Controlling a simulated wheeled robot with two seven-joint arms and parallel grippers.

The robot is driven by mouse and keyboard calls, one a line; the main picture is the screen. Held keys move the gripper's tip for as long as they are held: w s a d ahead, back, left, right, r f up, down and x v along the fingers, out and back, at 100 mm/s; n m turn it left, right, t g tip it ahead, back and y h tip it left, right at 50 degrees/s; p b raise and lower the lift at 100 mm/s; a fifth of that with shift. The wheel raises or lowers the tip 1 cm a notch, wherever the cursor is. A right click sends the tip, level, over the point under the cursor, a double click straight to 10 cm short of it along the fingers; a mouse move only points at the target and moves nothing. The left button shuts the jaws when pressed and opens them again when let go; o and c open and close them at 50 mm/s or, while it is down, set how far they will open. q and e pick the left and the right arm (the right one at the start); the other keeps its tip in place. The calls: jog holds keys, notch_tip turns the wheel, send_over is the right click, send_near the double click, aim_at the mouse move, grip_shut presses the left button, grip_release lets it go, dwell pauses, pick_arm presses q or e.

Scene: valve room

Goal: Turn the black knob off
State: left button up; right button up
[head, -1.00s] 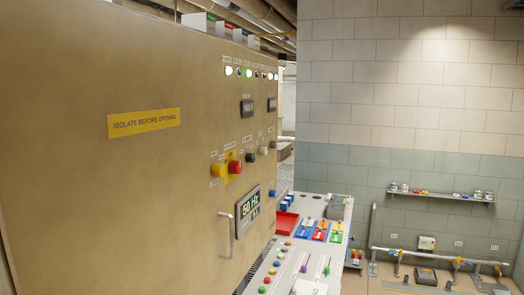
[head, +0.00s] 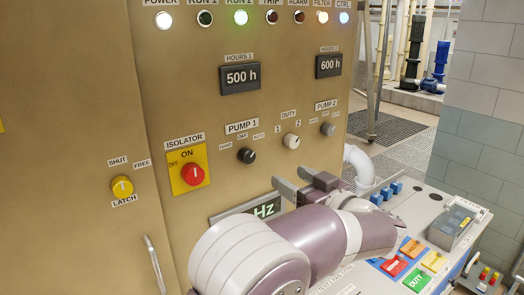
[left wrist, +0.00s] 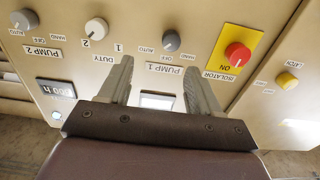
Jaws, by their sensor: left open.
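The black knob (head: 246,155) sits under the PUMP 1 label on the tan panel, among the marks HAND, OFF and AUTO. Its pointer is too small to read. My left gripper (head: 279,180) is open and empty, to the right of and below the knob in the head view. Its two fingers (left wrist: 159,66) also show in the left wrist view, apart from the knob. My right gripper is not in view.
A red isolator knob (head: 193,174) and yellow latch knob (head: 122,187) are left of the black knob. A white DUTY knob (head: 292,141) and grey PUMP 2 knob (head: 328,129) are right. My arm partly covers the Hz display (head: 266,210) and console (head: 445,200).

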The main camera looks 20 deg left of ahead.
pick_arm(q)
jog(key=p, duration=0.3)
send_near(250, 159)
jog(key=a+r, duration=0.1)
jog(key=a, duration=0.3)
jog(key=w+a, duration=0.1)
jog(key=w+a+p, duration=0.1)
jog(key=w, duration=0.1)
jog(key=w+a+f+p, duration=0.1)
jog(key=w, duration=0.1)
jog(key=shift+w+a, duration=0.15)
jog(key=shift+s+a, duration=0.4)
jog(key=shift+a, duration=0.15)
jog(key=shift+r, duration=0.1)
jog(key=shift+c, duration=1.2)
jog(key=shift+w+d, duration=0.15)
jog(key=shift+w, duration=0.1)
jog(key=c, duration=0.8)
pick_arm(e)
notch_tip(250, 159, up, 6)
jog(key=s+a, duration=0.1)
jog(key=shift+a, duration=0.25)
